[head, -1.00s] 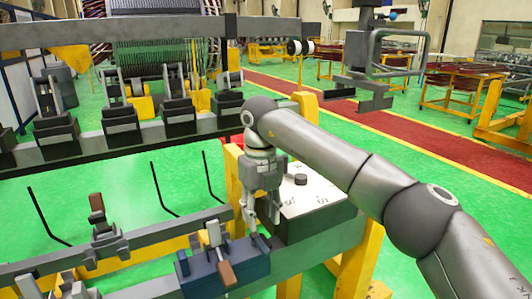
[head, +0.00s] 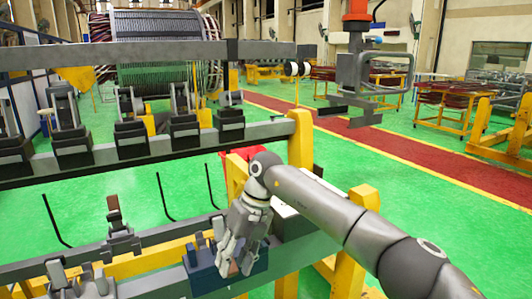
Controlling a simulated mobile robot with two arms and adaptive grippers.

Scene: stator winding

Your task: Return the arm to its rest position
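My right gripper (head: 236,263) hangs at the end of my grey arm, which comes in from the right. Its fingers point down and look spread apart. They are over or in front of a blue clamp block (head: 207,279) on the front rail, and hide part of it. The clamp's brown handle (head: 234,270) shows between the fingers. I cannot tell whether they touch it. My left gripper is not in view.
A front rail (head: 155,288) carries another clamp with a brown handle (head: 113,208). Behind it, a beam holds several dark clamps (head: 186,132). A yellow post (head: 300,140) stands near my arm. A grey hooked fixture (head: 365,85) hangs at upper right. Green floor (head: 440,220) is clear at right.

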